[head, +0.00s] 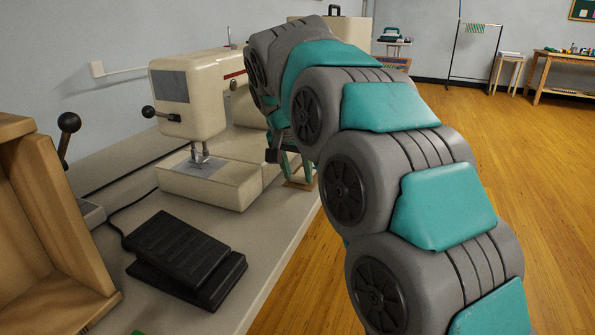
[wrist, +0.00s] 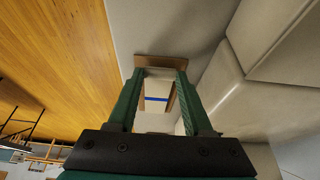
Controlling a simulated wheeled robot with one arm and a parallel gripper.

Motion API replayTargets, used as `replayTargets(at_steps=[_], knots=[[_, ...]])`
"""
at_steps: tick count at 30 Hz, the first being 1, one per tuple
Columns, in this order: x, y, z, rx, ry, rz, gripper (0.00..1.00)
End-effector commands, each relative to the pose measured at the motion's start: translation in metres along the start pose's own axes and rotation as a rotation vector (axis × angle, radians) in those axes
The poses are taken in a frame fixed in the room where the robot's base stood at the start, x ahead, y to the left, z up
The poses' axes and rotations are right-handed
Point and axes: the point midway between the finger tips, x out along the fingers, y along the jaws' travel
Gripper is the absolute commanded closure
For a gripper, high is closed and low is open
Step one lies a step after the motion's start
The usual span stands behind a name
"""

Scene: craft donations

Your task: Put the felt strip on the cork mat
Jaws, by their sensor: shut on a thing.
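My gripper (wrist: 160,76) shows in the wrist view as two green fingers pointing away from the camera, a small gap apart. A narrow blue band (wrist: 156,99) crosses between the fingers with pale surface around it; it appears to be the held felt strip, though its full shape is hidden. The brown cork mat (wrist: 160,62) lies on the table just beyond the fingertips. In the head view the gripper (head: 291,172) is low over the table's right edge, partly hidden by my arm, and a small part of the mat (head: 300,184) shows below it.
A cream sewing machine (head: 215,180) stands left of the gripper, close beside it. A black foot pedal (head: 185,258) lies on the table (head: 275,255) in front. A wooden crate (head: 70,240) is at the far left. The floor to the right is open.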

Motion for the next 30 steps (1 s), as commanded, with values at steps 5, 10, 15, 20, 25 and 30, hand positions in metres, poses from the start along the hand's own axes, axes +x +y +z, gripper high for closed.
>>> replayTargets(at_steps=[5,10,15,20,25,30], knots=[[0.0031,0.0003,0.0015,0.000,-0.001,0.000,1.00],[0.0043,0.0004,0.0017,0.001,0.000,0.000,1.00],[0.0050,0.0003,0.0020,0.000,0.000,-0.001,0.38],[0.0048,0.0003,0.0019,0.001,0.001,-0.001,0.20],[0.0047,0.0003,0.0018,0.001,0.001,-0.001,0.20],[0.0001,0.0000,0.0001,0.001,0.001,-0.002,0.20]])
